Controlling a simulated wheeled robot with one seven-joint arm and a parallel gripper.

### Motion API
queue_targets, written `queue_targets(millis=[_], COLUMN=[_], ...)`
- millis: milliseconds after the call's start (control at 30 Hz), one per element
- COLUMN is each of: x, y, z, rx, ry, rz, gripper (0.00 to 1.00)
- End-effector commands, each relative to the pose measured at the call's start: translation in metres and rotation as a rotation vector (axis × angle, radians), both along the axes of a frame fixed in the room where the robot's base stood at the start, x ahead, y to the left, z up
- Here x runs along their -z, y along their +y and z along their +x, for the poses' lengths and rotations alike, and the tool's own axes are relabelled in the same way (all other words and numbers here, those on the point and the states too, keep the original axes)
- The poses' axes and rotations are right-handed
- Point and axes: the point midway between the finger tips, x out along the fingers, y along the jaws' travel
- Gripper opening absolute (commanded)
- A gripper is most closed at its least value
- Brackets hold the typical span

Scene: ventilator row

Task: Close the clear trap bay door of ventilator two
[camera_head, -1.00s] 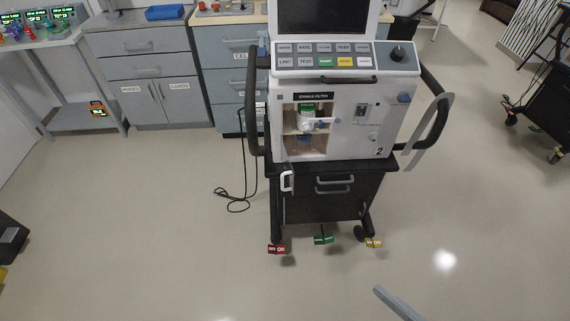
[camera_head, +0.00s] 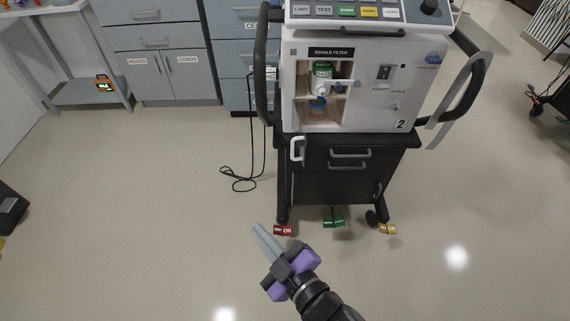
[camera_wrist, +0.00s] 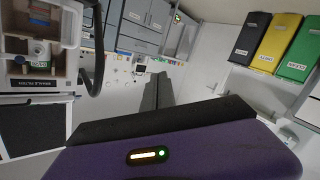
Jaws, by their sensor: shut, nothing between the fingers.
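Ventilator two (camera_head: 365,105) is a white unit marked 2 on a black cart. Its bay (camera_head: 321,100), under the EXHALE FILTER label, stands open, with a green-topped white part and a blue part inside. A white handle (camera_head: 298,150) hangs in front of the bay's lower left corner. The clear door panel itself is hard to make out; it seems swung out at the handle. My gripper (camera_head: 258,229) is shut and empty, low in front of the cart and apart from the door. In the wrist view, the gripper fingers (camera_wrist: 158,92) point away from the ventilator (camera_wrist: 20,95), which appears upside down at left.
Black side handles (camera_head: 262,70) flank the ventilator, and a grey strip (camera_head: 458,100) hangs at the right one. Red (camera_head: 283,231), green (camera_head: 334,223) and yellow (camera_head: 388,229) tags lie by the cart's feet. A black cable (camera_head: 240,180) lies left. The foreground floor is clear.

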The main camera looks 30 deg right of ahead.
Motion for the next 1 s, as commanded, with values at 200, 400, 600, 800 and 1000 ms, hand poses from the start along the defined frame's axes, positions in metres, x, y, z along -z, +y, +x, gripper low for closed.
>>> queue_targets(millis=[200, 400, 600, 800, 1000], x=[0.045, 0.046, 0.037, 0.034, 0.034], y=[-0.007, -0.038, -0.078, -0.101, -0.114], z=[0.090, 0.154, 0.159, 0.143, 0.157], rx=[0.083, 0.265, 0.470, 0.576, 0.580], ry=[0.030, 0.068, 0.143, 0.193, 0.198], rz=[-0.336, -0.688, -0.969, -1.057, -1.056], gripper=[0.00, 0.00, 0.00, 0.00, 0.00])
